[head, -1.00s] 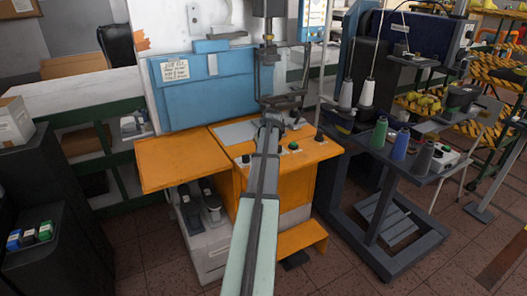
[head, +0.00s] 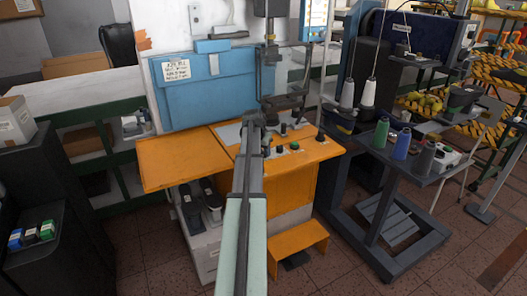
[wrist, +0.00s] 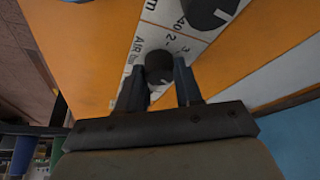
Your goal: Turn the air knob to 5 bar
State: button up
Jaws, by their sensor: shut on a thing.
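The air knob (wrist: 158,66) is a dark round knob on a white scale plate (wrist: 143,42) in the wrist view. The plate has "AIR (bar)" printed beside the knob, with a few scale numbers visible. My gripper (wrist: 159,82) has one finger on each side of the knob and is shut on it. The knob's pointer mark cannot be made out, so its setting cannot be read. In the head view my arm reaches over the orange machine table (head: 185,162) and hides the air knob and most of the gripper.
A second dark knob (wrist: 207,12) with a white mark is close by in the wrist view. A green button (head: 294,145) and other dark knobs sit on the orange panel. A blue machine cover (head: 205,92) stands behind. A thread stand (head: 415,172) is at right.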

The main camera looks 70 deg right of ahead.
jog(key=shift+w+m+g, duration=0.15)
jog(key=shift+m+g, duration=0.45)
jog(key=shift+m, duration=1)
jog(key=shift+y, duration=0.3)
jog(key=o, duration=1)
jog(key=shift+o, duration=0.2)
jog(key=v, duration=1.3)
jog(key=shift+r, duration=0.3)
jog(key=shift+w+a, duration=0.15)
jog(key=shift+w, duration=0.05)
